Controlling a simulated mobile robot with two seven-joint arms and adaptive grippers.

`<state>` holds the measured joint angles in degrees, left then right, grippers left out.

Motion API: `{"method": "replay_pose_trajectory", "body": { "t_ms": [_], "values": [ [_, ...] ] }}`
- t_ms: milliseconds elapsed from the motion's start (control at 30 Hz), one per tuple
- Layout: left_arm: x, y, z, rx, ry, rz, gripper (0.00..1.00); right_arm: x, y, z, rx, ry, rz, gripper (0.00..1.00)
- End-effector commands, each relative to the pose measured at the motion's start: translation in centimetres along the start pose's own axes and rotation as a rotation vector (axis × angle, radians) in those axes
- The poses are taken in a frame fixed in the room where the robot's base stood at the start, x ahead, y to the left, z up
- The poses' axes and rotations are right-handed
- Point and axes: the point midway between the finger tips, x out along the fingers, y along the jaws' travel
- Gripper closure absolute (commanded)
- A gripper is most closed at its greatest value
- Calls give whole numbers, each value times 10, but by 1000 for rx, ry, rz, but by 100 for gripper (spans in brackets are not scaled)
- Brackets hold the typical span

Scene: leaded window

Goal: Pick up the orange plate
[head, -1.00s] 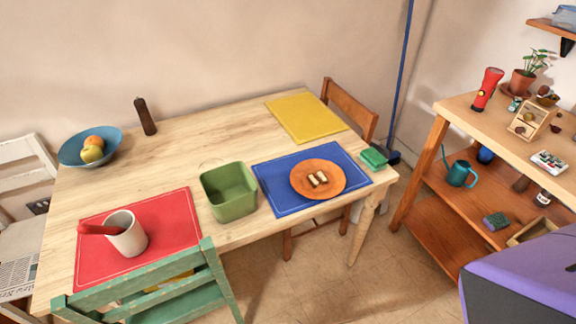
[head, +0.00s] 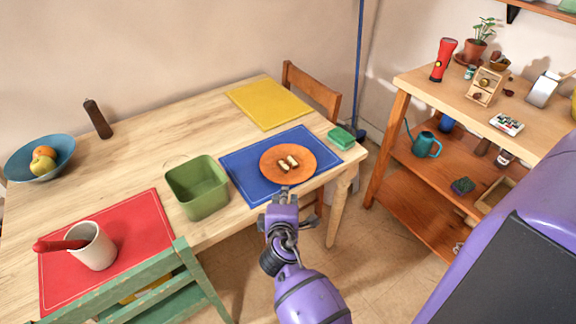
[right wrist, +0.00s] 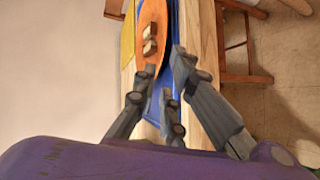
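The orange plate (head: 270,164) lies on the blue mat (head: 240,172) near the right end of the table, with two small pale pieces (head: 288,163) on it. My right gripper (head: 283,197) is at the table's front edge, just in front of the plate. In the right wrist view, the plate (right wrist: 151,42) lies beyond the spread fingers of my right gripper (right wrist: 164,77), with the pale pieces (right wrist: 150,38) on top. The gripper is open with nothing between its fingers. I cannot tell whether a finger touches the plate's rim. My left gripper is not in view.
A green bin (head: 197,187) stands left of the blue mat, and a green box (head: 341,138) lies at its right corner. A red mat (head: 125,240) holds a white cup (head: 92,247). A green chair (head: 150,285) stands in front; a wooden shelf (head: 400,185) is at right.

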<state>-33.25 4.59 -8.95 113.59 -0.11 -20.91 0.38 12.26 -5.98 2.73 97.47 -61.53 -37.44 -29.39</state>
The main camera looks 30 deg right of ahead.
Motion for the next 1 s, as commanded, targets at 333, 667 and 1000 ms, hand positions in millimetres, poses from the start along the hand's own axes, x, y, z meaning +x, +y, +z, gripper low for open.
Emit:
{"method": "replay_pose_trajectory", "body": {
  "t_ms": [333, 667, 1000],
  "values": [
    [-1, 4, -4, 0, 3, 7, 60, 43, 4, -1, 0, 1, 3, 90],
    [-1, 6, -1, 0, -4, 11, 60, 74, 1, -1, 3, 3, 0, 90],
    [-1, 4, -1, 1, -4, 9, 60, 73, 1, 0, 4, 2, 1, 100]
  ]
}}
